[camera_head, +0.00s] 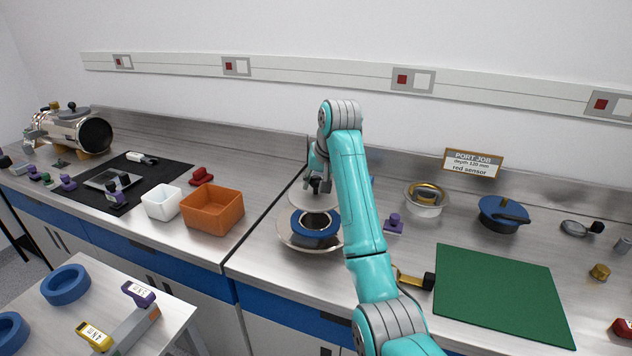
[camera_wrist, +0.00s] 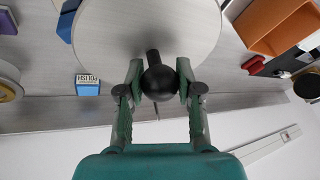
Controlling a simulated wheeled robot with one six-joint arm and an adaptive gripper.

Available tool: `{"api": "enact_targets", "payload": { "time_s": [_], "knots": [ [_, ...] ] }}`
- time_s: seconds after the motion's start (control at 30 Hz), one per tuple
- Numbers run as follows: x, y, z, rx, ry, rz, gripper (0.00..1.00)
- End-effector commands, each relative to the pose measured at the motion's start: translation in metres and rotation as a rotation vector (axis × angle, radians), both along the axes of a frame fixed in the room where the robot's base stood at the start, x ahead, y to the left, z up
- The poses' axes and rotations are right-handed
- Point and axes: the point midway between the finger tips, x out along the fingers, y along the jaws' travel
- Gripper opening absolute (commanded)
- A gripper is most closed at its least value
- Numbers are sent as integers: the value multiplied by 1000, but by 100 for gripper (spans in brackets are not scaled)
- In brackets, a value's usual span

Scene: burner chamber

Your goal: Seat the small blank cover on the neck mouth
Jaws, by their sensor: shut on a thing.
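The small blank cover, a flat pale grey disc (camera_head: 300,196), hangs under my gripper (camera_head: 317,188). In the wrist view the cover (camera_wrist: 205,35) fills the upper middle, with a black ball knob (camera_wrist: 158,84) between the fingers of my gripper (camera_wrist: 160,88). My gripper is shut on that knob. The neck mouth, an opening with a blue ring (camera_head: 306,236) on a wide pale flange (camera_head: 290,240), is in front of and below the cover in the head view. The cover appears apart from it, and my arm hides part of the flange's right side.
An orange bin (camera_head: 212,211) and a white bin (camera_head: 161,203) stand to the left. A purple-handled piece (camera_head: 393,224), a white pot with a brass ring (camera_head: 425,201) and a blue lidded pan (camera_head: 503,214) are to the right. A green mat (camera_head: 500,292) is bare.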

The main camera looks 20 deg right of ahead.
Motion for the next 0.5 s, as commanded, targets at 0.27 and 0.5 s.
{"api": "enact_targets", "payload": {
  "time_s": [0.27,0.5],
  "knots": [
    [0,0,-15,0,0,0,0],
    [0,0,-35,0,0,0,0]
  ]
}}
